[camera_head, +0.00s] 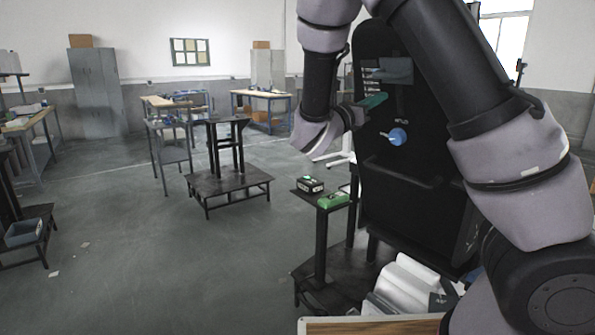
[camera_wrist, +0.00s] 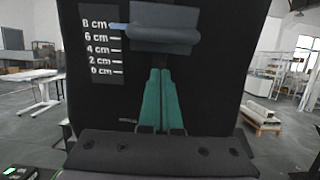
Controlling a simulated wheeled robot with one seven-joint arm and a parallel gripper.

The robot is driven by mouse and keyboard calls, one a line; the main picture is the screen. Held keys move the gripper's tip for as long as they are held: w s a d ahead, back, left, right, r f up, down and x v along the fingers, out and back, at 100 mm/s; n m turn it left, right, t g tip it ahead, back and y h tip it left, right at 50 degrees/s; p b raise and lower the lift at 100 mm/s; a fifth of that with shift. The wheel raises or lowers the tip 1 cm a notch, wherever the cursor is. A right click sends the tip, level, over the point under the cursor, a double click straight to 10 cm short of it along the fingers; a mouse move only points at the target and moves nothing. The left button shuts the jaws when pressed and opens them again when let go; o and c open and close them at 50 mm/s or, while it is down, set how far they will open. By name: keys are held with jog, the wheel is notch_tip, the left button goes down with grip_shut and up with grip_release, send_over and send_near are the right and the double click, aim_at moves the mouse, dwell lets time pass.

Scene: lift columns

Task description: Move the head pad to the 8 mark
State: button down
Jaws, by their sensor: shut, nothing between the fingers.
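The grey head pad (camera_wrist: 165,36) sits on the upper part of a tall black backrest (camera_wrist: 215,85). Its blue pointer (camera_wrist: 119,26) is level with the 8 cm line of the white printed scale (camera_wrist: 99,48), which runs from 0 to 8 cm. The head pad (camera_head: 397,70) also shows in the head view, partly beside my arm. My gripper (camera_wrist: 160,71) has green fingers, shut together and empty, with the tips just below the pad in the wrist view. In the head view, my gripper (camera_head: 384,97) is in front of the backrest. Whether it touches anything is unclear.
A blue knob (camera_head: 398,137) is on the backrest below my gripper. A small stand (camera_head: 320,236) carries a black and a green device. White rolled items (camera_head: 405,285) lie at its foot. A low black table (camera_head: 228,184) stands farther back; the floor at left is open.

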jog(key=v, duration=0.5)
dwell(0.3)
dwell(0.5)
jog(key=s+d+f+m+g+y, duration=0.25)
jog(key=d+m+g, duration=0.2)
jog(key=d, duration=0.25)
jog(key=s+d+f+m+g+y, duration=0.1)
jog(key=s+d+f+m+g, duration=0.1)
jog(key=s+d+m+g, duration=0.25)
jog(key=s+d+f+m+g+y, duration=0.3)
jog(key=s+d+m+g+y, duration=0.15)
jog(key=s+m+y, duration=0.2)
jog(key=s+a+r+m+t+y, duration=0.7)
jog(key=a+r+m+t+y, duration=0.1)
jog(key=m, duration=0.6)
jog(key=shift+r+y, duration=0.7)
jog(key=shift+r, duration=0.05)
